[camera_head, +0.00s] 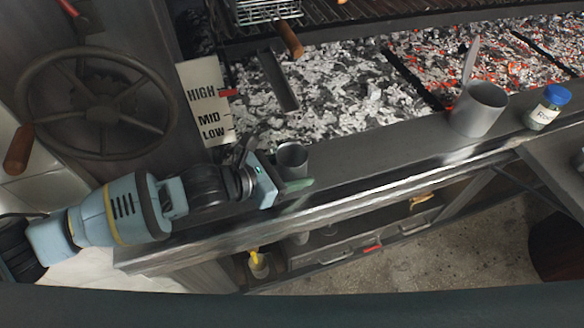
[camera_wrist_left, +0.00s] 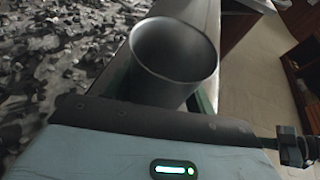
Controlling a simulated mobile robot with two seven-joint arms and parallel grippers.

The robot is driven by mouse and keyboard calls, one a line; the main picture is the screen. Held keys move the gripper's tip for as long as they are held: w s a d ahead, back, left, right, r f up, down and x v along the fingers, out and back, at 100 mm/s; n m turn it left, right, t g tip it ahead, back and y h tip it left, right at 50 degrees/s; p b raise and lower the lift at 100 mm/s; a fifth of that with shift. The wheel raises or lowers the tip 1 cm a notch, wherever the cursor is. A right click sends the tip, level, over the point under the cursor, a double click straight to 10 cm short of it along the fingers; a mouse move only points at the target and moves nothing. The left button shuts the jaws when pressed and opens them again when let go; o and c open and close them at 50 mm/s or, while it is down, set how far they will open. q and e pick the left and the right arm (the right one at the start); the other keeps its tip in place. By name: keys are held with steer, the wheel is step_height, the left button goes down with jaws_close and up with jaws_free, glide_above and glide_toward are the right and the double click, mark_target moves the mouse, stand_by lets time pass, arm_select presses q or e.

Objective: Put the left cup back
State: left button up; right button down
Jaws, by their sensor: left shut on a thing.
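The left cup (camera_head: 292,158) is a grey metal cup at the grill's front ledge, upright or nearly so. My left gripper (camera_head: 283,178) is shut on it, with the fingers at the cup's sides. In the left wrist view the cup (camera_wrist_left: 174,62) shows its open mouth and looks empty. I cannot tell whether its bottom touches the ledge. A larger grey cup (camera_head: 478,110) with a utensil in it stands further right on the ledge. My right gripper is in neither view.
The metal ledge (camera_head: 370,148) runs along the coal bed (camera_head: 340,95). A jar with a blue lid (camera_head: 547,107) stands at the right. A spoked wheel (camera_head: 97,105) and a HIGH/MID/LOW plate (camera_head: 205,100) are at the left. The ledge between the two cups is clear.

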arm_select(q)
steer(key=o, duration=1)
steer(key=shift+f, duration=0.15)
steer(key=shift+o, duration=0.2)
steer(key=shift+r, duration=0.2)
steer(key=v, duration=1.2)
